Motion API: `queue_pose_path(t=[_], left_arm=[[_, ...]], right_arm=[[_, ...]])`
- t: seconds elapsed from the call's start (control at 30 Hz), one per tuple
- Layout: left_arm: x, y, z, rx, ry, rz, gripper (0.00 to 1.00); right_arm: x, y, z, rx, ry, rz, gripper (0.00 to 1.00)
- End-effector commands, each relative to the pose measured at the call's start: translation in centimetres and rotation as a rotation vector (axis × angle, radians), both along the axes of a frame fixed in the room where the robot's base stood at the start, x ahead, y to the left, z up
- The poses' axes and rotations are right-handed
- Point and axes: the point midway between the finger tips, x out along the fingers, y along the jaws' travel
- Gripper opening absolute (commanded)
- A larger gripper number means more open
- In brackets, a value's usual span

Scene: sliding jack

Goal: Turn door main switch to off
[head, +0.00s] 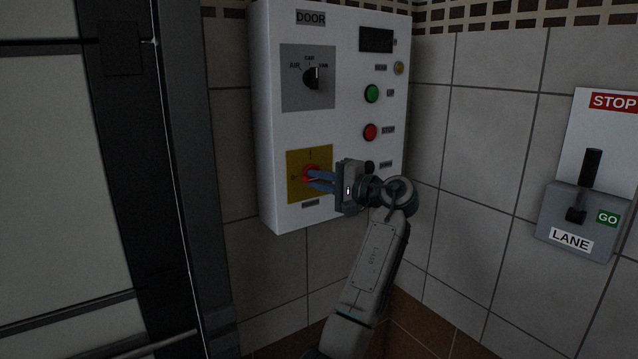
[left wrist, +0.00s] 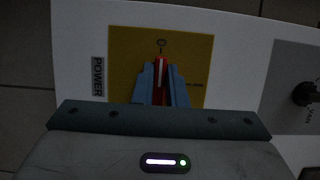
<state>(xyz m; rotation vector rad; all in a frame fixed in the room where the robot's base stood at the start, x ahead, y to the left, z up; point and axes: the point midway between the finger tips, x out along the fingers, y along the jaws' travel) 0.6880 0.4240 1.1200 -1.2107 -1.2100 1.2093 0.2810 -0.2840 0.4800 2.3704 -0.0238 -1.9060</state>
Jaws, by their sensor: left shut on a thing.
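The door main switch is a red rotary handle (head: 309,171) on a yellow plate (head: 295,160), low on the white DOOR panel (head: 345,120). My left gripper (head: 321,180) has its blue fingers shut on the handle. In the left wrist view, the red handle (left wrist: 160,73) sits between the two fingers (left wrist: 160,88) on the yellow plate (left wrist: 125,55). Its white line runs up the picture towards a round mark at the plate's edge. A POWER label (left wrist: 97,77) is beside the plate. The fingers hide part of the handle. My right gripper is not in view.
Above the main switch is a black selector knob (head: 314,77) on a grey plate. A green button (head: 372,93) and a red STOP button (head: 370,132) are to its right. A LANE lever box (head: 588,190) hangs on the right wall. A door (head: 60,190) stands at left.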

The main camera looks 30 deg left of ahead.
Motion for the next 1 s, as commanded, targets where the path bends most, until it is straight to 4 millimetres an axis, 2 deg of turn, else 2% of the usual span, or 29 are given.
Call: queue_pose_path(t=[0.47,0.5,0.6,0.87,1.0], left_arm=[[0.01,-0.02,-0.15,-0.007,-0.012,0.000,0.00],[0.01,-0.02,-0.15,-0.007,-0.012,0.000,0.16],[0.01,-0.02,-0.12,-0.007,-0.012,0.000,0.34],[0.01,-0.04,-0.06,-0.006,-0.013,0.000,0.34],[0.05,-0.98,-0.14,-0.006,-0.012,-0.002,0.34]], right_arm=[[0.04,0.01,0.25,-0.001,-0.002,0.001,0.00],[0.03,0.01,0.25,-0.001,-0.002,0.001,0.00],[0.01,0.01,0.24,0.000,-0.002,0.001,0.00],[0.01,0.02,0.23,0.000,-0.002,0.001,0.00],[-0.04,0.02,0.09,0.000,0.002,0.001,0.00]])
